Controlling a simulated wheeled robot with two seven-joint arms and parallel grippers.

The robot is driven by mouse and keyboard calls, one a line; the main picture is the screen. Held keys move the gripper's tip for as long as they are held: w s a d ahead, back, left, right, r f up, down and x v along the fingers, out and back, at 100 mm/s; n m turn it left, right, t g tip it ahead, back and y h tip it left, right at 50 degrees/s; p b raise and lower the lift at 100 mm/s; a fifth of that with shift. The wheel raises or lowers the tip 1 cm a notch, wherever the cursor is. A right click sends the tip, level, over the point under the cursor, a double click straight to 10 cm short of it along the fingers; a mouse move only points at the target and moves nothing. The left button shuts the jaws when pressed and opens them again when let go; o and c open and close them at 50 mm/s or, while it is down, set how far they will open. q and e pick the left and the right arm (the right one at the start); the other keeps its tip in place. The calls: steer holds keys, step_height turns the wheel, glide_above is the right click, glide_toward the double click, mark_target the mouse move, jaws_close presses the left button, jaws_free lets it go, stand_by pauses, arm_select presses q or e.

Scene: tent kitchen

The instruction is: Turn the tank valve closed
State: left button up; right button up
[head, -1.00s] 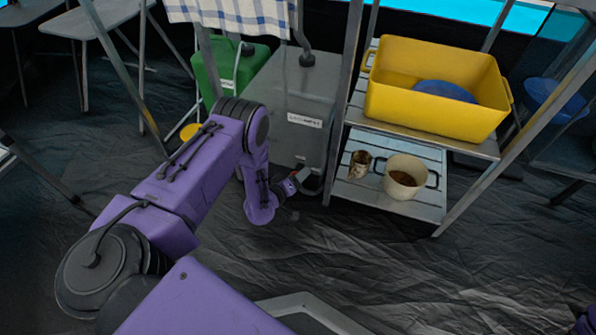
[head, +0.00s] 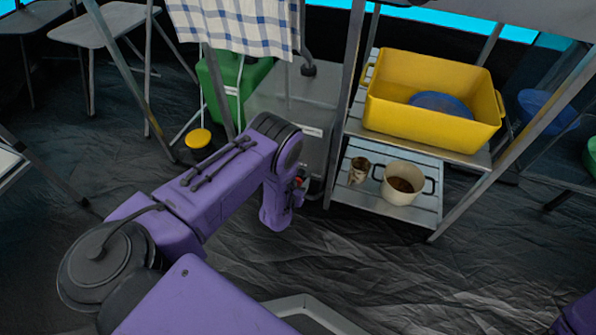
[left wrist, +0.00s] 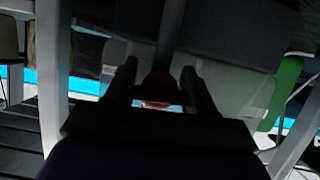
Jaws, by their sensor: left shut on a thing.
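The grey tank (head: 262,100) stands under the counter, beside the metal shelf, partly hidden by my left arm. A small red valve handle (head: 298,181) shows low at its front. My left gripper (head: 302,177) is at the valve, mostly hidden behind my purple wrist. In the left wrist view the red valve handle (left wrist: 158,88) sits between the two dark fingers of my left gripper (left wrist: 160,80), which is shut on it. The exact angle of the handle is too dark to tell. My right gripper is out of view.
A yellow tub (head: 432,122) sits on the shelf's upper level. A metal cup (head: 358,170) and a cream pot (head: 403,186) stand on the lower level. A green jerrycan (head: 238,85) is behind the arm.

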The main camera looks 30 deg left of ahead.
arm_select(q)
steer(key=shift+s+f, duration=0.1)
steer(key=shift+s, duration=0.05)
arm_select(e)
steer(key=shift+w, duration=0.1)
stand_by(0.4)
arm_select(q)
steer(key=o, duration=1)
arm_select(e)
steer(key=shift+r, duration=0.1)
arm_select(q)
steer(key=shift+s+r+p, duration=0.25)
steer(key=shift+r+p, duration=0.1)
steer(key=shift+p+v, duration=2.15)
steer(key=shift+v, duration=2.75)
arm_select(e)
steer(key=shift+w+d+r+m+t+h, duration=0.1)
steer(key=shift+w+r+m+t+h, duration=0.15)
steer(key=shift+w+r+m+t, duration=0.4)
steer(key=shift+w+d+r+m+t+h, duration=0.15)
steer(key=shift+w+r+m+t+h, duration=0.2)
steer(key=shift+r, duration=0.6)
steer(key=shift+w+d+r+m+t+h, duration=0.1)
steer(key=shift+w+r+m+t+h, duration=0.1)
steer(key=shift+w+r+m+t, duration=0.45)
